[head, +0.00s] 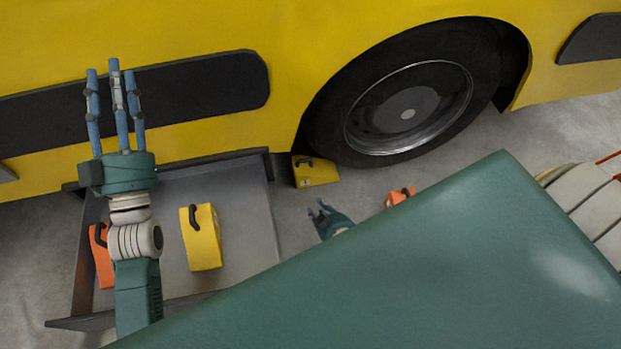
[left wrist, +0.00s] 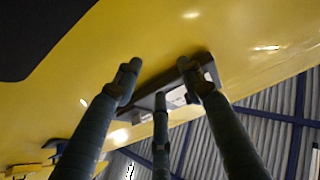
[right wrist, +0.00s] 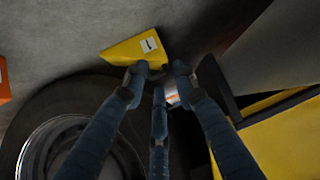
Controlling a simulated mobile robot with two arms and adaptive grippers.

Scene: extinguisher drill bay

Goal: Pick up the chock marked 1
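A yellow chock (head: 318,173) with a black handle and a white label sits on the floor against the left side of the big wheel. In the right wrist view the label on this chock (right wrist: 130,52) carries a single stroke that looks like a 1. My right gripper (head: 318,208) is open and empty, a little in front of the chock and apart from it in the head view. In the right wrist view its fingertips (right wrist: 159,72) overlap the chock's lower edge. My left gripper (head: 112,75) is open and empty, raised before the yellow vehicle side.
A grey tray (head: 262,230) holds another yellow chock (head: 205,250) and an orange chock (head: 103,262). A second orange chock (head: 399,196) lies right of my right gripper. The wheel (head: 410,95) and the yellow vehicle body (head: 200,25) bound the space behind.

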